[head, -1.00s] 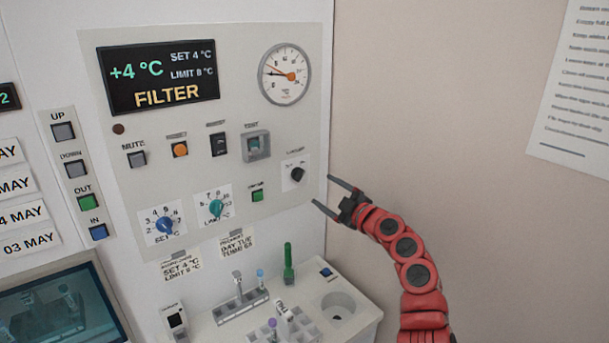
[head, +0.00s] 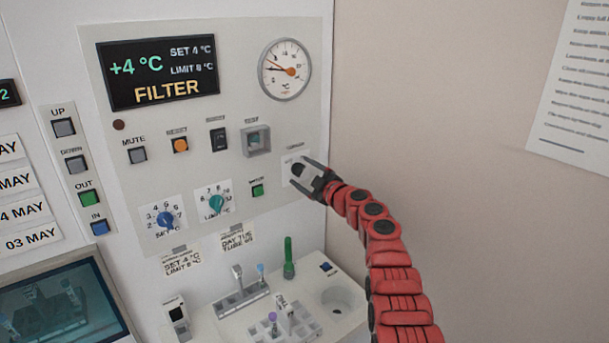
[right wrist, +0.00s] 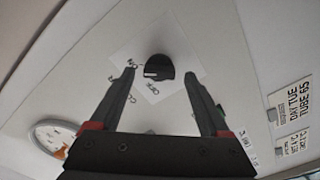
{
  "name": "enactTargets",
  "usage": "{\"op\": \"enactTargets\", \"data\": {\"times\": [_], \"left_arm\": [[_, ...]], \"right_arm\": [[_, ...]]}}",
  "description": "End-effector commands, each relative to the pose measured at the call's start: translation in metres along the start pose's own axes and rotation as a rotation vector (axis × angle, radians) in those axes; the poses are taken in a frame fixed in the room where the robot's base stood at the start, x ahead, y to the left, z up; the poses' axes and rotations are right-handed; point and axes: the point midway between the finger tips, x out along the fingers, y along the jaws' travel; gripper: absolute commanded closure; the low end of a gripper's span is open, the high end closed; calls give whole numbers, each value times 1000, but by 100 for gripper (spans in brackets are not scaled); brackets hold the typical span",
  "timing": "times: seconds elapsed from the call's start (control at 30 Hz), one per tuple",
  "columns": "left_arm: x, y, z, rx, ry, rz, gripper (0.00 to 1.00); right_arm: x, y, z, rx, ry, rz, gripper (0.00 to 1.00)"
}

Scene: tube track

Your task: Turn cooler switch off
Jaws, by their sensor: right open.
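The cooler switch is a black round knob (right wrist: 159,67) on a white label with "OFF" lettering beside it, seen in the right wrist view. In the head view the knob (head: 298,171) is at the lower right of the control panel (head: 140,215), partly covered by my right gripper (head: 300,172). In the right wrist view the open right gripper (right wrist: 160,90) has one finger on each side of the knob, with a visible gap to it. Whether the fingertips have reached the knob's depth I cannot tell. My left gripper is not in view.
A gauge (head: 285,70) is above.

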Motion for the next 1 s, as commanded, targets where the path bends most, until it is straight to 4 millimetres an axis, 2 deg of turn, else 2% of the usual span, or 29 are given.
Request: {"op": "enactTargets", "data": {"times": [0.2,0.63,0.67,1.0], "left_arm": [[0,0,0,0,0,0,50],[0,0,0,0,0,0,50],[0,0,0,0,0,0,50],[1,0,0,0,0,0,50]], "right_arm": [[0,0,1,0,-1,1,20],[0,0,1,1,-1,1,97],[0,0,1,1,-1,1,100],[0,0,1,-44,-2,1,100]]}}
